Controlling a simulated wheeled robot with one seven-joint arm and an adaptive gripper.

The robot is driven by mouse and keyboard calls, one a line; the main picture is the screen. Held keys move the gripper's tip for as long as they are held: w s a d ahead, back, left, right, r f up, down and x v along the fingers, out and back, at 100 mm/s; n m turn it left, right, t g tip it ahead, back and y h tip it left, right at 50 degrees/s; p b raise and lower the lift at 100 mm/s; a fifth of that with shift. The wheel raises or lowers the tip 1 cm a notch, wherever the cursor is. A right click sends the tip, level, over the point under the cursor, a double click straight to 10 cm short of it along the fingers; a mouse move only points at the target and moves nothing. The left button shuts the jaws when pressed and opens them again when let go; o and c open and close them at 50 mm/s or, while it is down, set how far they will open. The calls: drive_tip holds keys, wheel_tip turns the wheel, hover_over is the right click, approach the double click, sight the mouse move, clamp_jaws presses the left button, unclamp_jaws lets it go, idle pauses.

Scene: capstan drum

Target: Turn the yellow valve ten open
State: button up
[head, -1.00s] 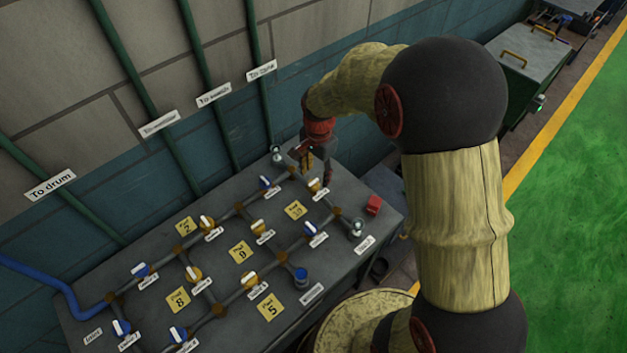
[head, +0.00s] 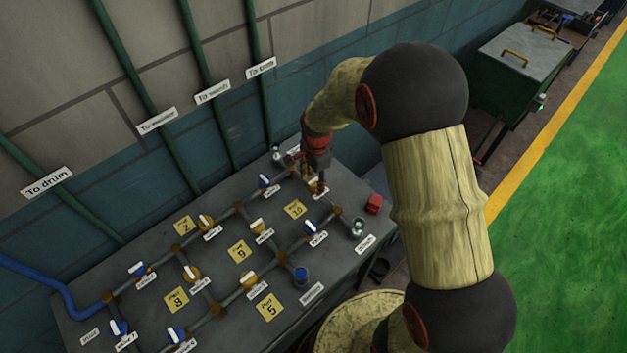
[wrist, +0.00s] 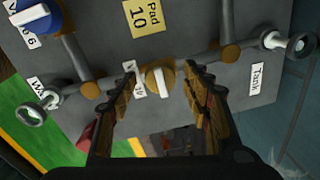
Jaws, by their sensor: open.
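A yellow valve (wrist: 152,80) with a white bar handle sits on a pipe in the middle of the wrist view. Its handle points up and down in that picture, roughly across the pipe. My gripper (wrist: 161,76) is open, with one finger on each side of the handle. I cannot tell whether either finger touches it. The valve's label (wrist: 130,84) is partly hidden by the left finger, so its number is not clear.
A yellow Pad 10 plate (wrist: 140,15) lies beside the valve. A blue valve (wrist: 38,14) stands at the upper left of the wrist view. A red block (head: 374,204) sits at the panel's right edge. The wall (head: 90,110) with green pipes rises behind.

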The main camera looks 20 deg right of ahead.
drive_tip(key=shift+c, duration=1.2)
drive_tip(key=c, duration=0.9)
